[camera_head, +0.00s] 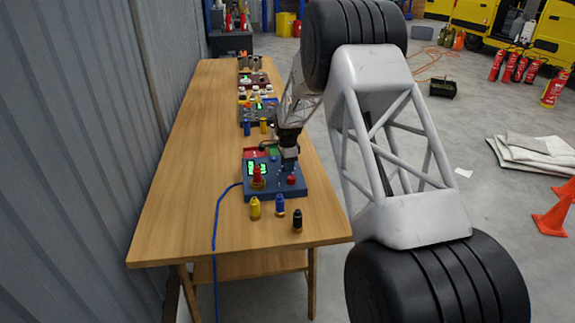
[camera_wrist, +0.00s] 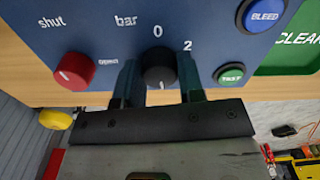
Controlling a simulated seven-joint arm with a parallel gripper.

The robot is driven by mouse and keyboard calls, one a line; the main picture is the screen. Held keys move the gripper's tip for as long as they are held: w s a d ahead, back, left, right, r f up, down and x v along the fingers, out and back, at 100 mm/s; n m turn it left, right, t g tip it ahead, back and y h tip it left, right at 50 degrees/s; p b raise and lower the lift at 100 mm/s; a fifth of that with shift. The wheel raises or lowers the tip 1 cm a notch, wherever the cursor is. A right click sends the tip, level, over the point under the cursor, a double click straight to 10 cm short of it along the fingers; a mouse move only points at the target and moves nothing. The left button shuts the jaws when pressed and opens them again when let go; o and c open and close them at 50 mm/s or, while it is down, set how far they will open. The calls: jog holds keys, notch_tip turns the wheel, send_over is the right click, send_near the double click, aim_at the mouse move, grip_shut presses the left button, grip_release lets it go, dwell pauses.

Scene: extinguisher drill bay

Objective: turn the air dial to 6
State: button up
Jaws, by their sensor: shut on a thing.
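The black air dial (camera_wrist: 158,66) is a round knob on the blue panel (camera_wrist: 110,14) in the wrist view, with a small pale mark near its lower edge. The labels "bar", "0" and "2" are beside it; no 6 is visible. My gripper (camera_wrist: 159,76) has one dark finger on each side of the dial and is shut on it. In the head view my gripper (camera_head: 289,164) reaches down to the blue panel (camera_head: 272,192) and hides the dial. Green display digits show there, too small to read surely.
A red knob (camera_wrist: 74,72) near "shut" is left of my fingers. The green TEST button (camera_wrist: 229,74) and blue BLEED button (camera_wrist: 262,14) are right. Yellow (camera_head: 255,208), blue (camera_head: 280,205) and black (camera_head: 297,220) fittings stand before the panel.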

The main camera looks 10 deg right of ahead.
jog(key=shift+m, duration=0.7)
jog(key=o, duration=0.9)
jog(key=shift+r, duration=3.9)
